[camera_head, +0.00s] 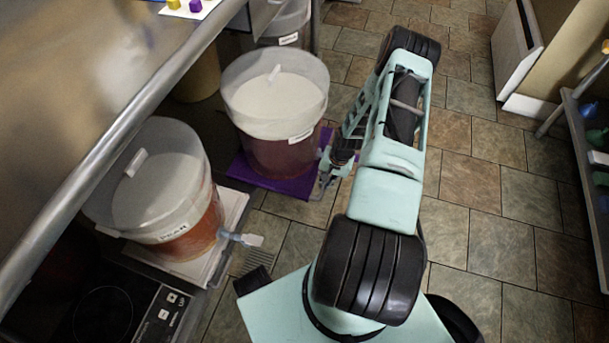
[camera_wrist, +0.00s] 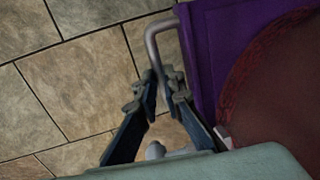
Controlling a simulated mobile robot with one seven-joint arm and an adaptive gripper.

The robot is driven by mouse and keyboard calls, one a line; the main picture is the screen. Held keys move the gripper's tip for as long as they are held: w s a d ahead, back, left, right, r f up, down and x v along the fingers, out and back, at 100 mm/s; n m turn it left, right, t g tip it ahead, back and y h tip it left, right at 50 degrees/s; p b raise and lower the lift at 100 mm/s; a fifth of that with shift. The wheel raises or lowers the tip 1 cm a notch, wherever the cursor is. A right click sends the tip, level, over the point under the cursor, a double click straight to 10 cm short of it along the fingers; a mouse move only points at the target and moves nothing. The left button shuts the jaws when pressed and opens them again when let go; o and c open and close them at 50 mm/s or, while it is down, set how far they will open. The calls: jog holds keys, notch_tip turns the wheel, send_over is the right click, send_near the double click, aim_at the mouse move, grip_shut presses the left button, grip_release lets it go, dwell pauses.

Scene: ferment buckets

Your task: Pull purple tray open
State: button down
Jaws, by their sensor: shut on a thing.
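The purple tray (camera_head: 240,168) lies low at floor level beside the metal counter, with a lidded bucket (camera_head: 275,100) of dark reddish liquid standing on it. In the wrist view, the tray's purple edge (camera_wrist: 207,50) runs down the right of centre, with a grey metal U-shaped handle (camera_wrist: 150,38) on its side. My gripper (camera_wrist: 163,88) has its fingers at the handle's near end and is shut on it. In the head view, my gripper (camera_head: 324,178) is at the tray's right edge, small and partly hidden by my arm.
A second bucket (camera_head: 165,190) with orange liquid and a spigot stands on a white tray (camera_head: 232,210) at the left. A hot plate (camera_head: 105,310) is at the lower left. Tiled floor (camera_head: 480,190) is open to the right, up to a shelf (camera_head: 590,170).

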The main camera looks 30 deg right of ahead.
jog(key=s+d, duration=0.8)
jog(key=shift+s+d+f+b, duration=0.15)
jog(key=shift+s+f+b, duration=0.1)
jog(key=shift+s+b, duration=0.1)
jog(key=c, duration=2)
grip_release()
jog(key=shift+w, duration=0.1)
jog(key=shift+r, duration=0.1)
jog(key=r, duration=0.4)
jog(key=s+d+r, duration=0.1)
jog(key=r, duration=0.6)
jog(key=shift+s+d+r, duration=0.25)
jog(key=shift+d+r, duration=0.1)
